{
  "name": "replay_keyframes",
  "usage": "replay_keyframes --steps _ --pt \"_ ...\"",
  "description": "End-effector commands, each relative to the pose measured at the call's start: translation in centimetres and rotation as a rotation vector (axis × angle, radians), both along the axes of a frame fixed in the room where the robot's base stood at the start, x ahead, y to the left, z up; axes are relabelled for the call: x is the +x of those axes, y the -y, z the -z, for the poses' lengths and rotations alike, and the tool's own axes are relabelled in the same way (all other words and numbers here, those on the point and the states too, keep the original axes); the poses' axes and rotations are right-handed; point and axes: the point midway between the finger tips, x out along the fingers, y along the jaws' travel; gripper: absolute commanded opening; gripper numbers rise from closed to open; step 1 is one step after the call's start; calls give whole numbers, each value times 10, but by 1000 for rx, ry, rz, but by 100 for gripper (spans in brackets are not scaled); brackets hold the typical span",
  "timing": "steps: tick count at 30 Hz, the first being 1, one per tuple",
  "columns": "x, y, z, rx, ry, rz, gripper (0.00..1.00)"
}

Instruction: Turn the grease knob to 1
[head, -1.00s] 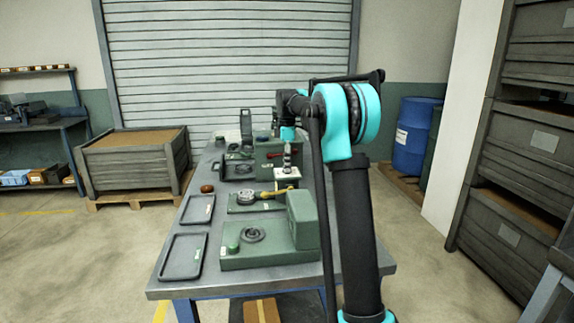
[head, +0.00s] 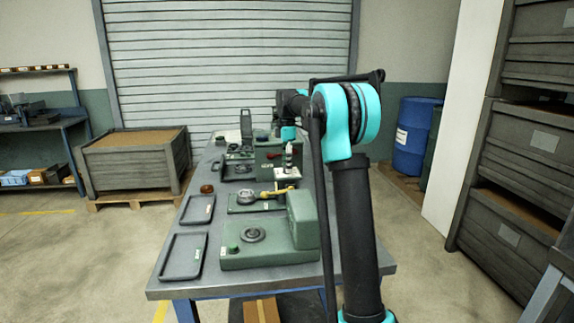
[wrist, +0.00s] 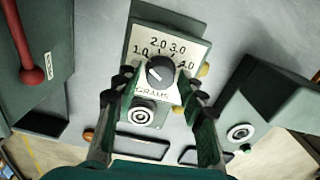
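The grease knob (wrist: 160,72) is a dark round knob on a pale dial plate marked 1.0, 2.0, 3.0 and 4.0, with GRAMS lettered below, in the wrist view. I cannot tell exactly which mark its pointer faces. The dial plate (wrist: 183,50) sits on a green housing, with a round grey nozzle-like part (wrist: 143,114) below the knob. My gripper (wrist: 160,80) is open, one finger on each side of the knob, with visible gaps; contact is not seen. In the head view the knob and my fingers are too small or hidden to make out.
A green machine with a red-knobbed lever (wrist: 32,75) stands left in the wrist view, another green block (wrist: 272,95) right. In the head view the workbench (head: 185,287) carries green fixtures and two dark trays (head: 184,256) along its left side.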

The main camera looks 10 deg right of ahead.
Motion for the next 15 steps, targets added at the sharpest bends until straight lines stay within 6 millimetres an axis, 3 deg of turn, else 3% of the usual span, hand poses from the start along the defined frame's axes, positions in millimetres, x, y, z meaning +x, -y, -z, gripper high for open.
replay_keyframes --steps 10,15 --pt "0 0 -1 0 -1 0 49" --pt "0 0 -17 0 -1 0 49"
